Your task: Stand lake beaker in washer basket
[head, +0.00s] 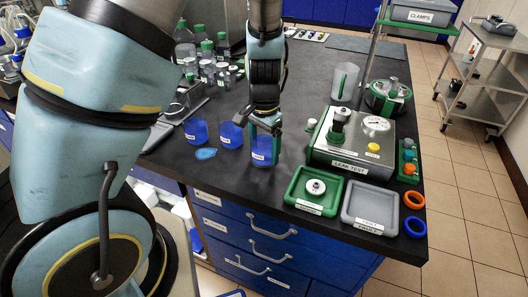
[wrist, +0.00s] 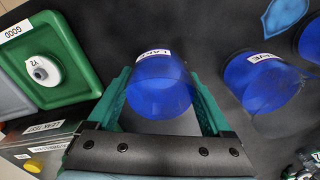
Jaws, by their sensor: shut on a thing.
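The lake beaker (head: 262,158) is a blue cup with a white label, near the front edge of the dark bench. In the wrist view the lake beaker (wrist: 160,90) shows between the two green fingers, its label reading LAKE. My gripper (head: 263,137) points down and is shut on it; it also shows in the wrist view (wrist: 160,104). I cannot tell whether the beaker touches the bench. I cannot make out a washer basket in either view.
Two more blue beakers (head: 231,135) (head: 196,131) stand left of my gripper, near a light-blue patch (head: 205,153). To the right are a green tray (head: 314,207), a grey tray (head: 371,228) and the leak-test box (head: 345,165). Bottles (head: 207,60) stand behind left.

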